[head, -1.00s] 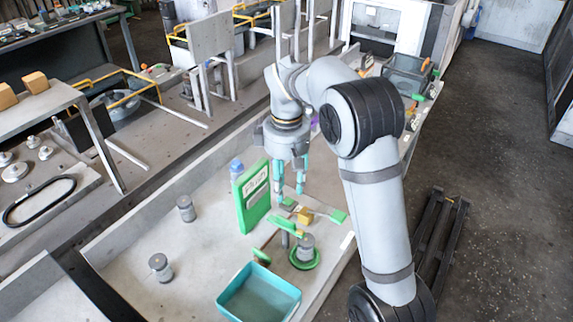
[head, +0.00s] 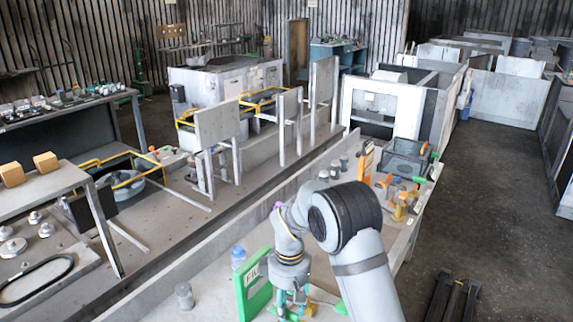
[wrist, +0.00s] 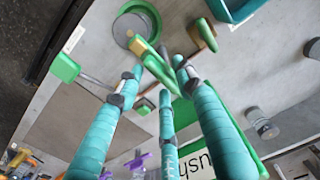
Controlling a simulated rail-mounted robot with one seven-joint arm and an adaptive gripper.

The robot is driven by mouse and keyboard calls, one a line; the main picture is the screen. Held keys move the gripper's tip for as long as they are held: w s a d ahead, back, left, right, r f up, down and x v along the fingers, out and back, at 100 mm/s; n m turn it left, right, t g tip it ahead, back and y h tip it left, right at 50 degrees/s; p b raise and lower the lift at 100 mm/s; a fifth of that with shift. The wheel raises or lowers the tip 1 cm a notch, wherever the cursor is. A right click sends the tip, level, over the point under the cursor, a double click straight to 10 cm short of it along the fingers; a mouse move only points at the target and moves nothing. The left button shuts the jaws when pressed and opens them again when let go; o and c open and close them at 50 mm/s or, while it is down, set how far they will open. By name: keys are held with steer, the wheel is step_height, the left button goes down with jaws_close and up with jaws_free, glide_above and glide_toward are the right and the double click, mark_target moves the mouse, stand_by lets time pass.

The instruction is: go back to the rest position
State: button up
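My gripper (head: 291,308) is low in the head view, just right of a green lettered panel (head: 252,288), with its fingertips near the lower edge. In the wrist view, the teal fingers of my gripper (wrist: 155,80) stand apart and hold nothing that I can see. Beyond the tips lies a green bar (wrist: 157,68), next to a grey cylinder on a green disc (wrist: 135,28). The fingers partly cover the green pieces, and I cannot tell the exact gap to them.
A blue-capped bottle (head: 238,258) and a grey cylinder (head: 184,296) stand left of the panel. A teal tray (wrist: 238,8) is at the top of the wrist view. Farther along the bench are an orange panel (head: 365,160) and a dark crate (head: 407,160).

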steer(key=shift+n, duration=0.3)
steer(key=shift+r, duration=0.15)
steer(key=shift+r, duration=0.25)
step_height(320, 180, up, 12)
step_height(320, 180, down, 13)
steer(key=shift+s, duration=0.1)
steer(key=shift+r+n+p, duration=0.3)
steer(key=shift+p, duration=0.2)
steer(key=shift+f+n+p, duration=0.1)
steer(key=shift+n+p, duration=0.2)
steer(key=shift+n, duration=0.5)
